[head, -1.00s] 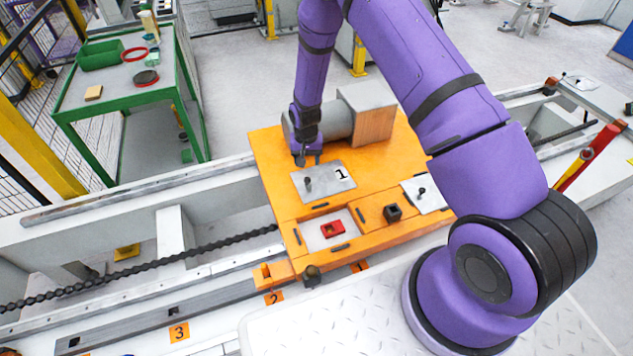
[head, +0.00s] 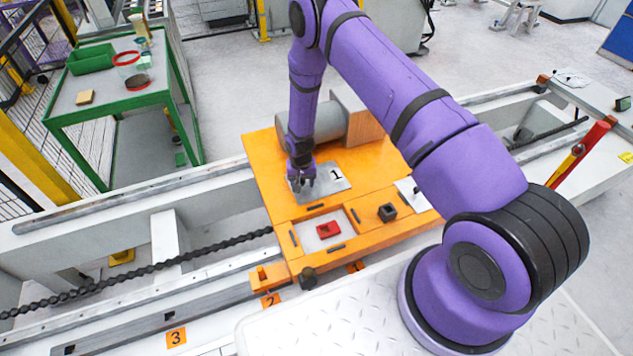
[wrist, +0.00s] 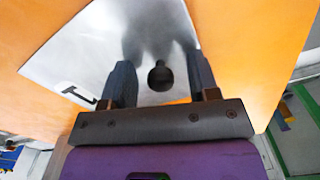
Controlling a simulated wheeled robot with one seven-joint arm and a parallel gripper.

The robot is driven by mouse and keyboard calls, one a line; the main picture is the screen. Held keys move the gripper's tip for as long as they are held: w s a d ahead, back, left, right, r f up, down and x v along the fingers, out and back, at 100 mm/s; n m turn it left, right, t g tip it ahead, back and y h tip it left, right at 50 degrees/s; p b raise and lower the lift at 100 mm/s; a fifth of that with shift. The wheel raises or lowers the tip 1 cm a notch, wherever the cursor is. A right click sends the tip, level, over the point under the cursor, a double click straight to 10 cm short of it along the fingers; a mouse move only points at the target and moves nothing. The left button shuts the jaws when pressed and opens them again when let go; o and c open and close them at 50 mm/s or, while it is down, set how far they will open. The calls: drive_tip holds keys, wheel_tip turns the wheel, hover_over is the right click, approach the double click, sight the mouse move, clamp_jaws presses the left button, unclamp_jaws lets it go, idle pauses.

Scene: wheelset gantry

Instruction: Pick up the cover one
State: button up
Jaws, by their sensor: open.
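Cover one is a flat silver plate (head: 330,187) marked "1" with a dark round knob (wrist: 160,76). It lies on the orange table (head: 262,160). My gripper (head: 302,182) is low over the plate's left part, where the knob is. In the wrist view my gripper (wrist: 160,80) is open, with one dark finger on each side of the knob and a gap on both sides. In the head view the gripper hides the knob.
A grey cylinder (head: 325,122) and a brown block (head: 365,128) stand just behind the plate. A recess with a red part (head: 328,229), a dark block (head: 387,212) and a second plate (head: 408,190) are nearer. A green table (head: 100,104) stands left.

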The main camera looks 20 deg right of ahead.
clamp_jaws()
